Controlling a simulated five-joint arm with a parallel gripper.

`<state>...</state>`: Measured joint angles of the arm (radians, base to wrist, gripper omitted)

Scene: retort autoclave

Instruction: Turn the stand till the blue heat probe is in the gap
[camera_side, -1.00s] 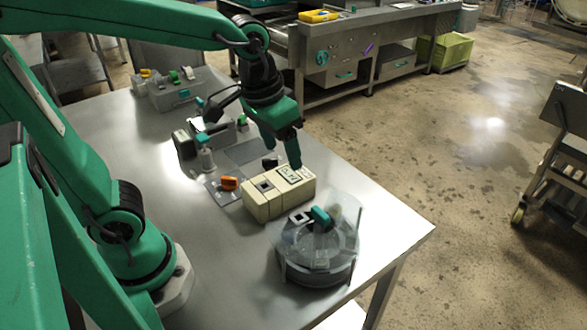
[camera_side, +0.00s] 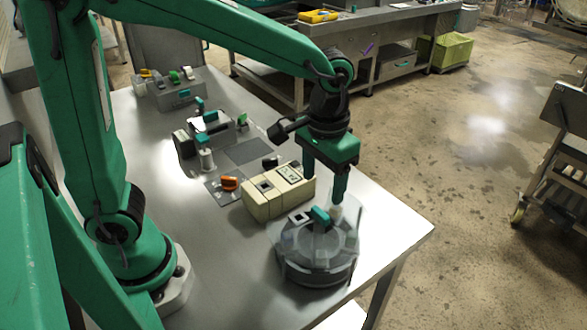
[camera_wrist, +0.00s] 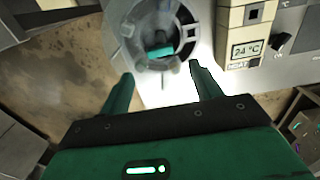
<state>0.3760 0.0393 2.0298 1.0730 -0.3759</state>
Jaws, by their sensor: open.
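The round grey stand (camera_side: 318,268) sits near the front right corner of the table, under a clear cover. A teal knob (camera_side: 320,216) rises from its middle and also shows in the wrist view (camera_wrist: 160,51). A small white-framed square (camera_side: 301,217) on the cover looks like the gap; it also shows in the wrist view (camera_wrist: 188,33). I cannot make out a blue heat probe through the cover. My gripper (camera_side: 324,190) is open and empty, above and behind the knob. In the wrist view its two fingers (camera_wrist: 160,75) stand apart, short of the knob.
An orange-topped piece (camera_side: 229,184), a clear bottle (camera_side: 205,158) and a grey bin (camera_side: 177,96) are farther back. The table's right edge is close to the stand.

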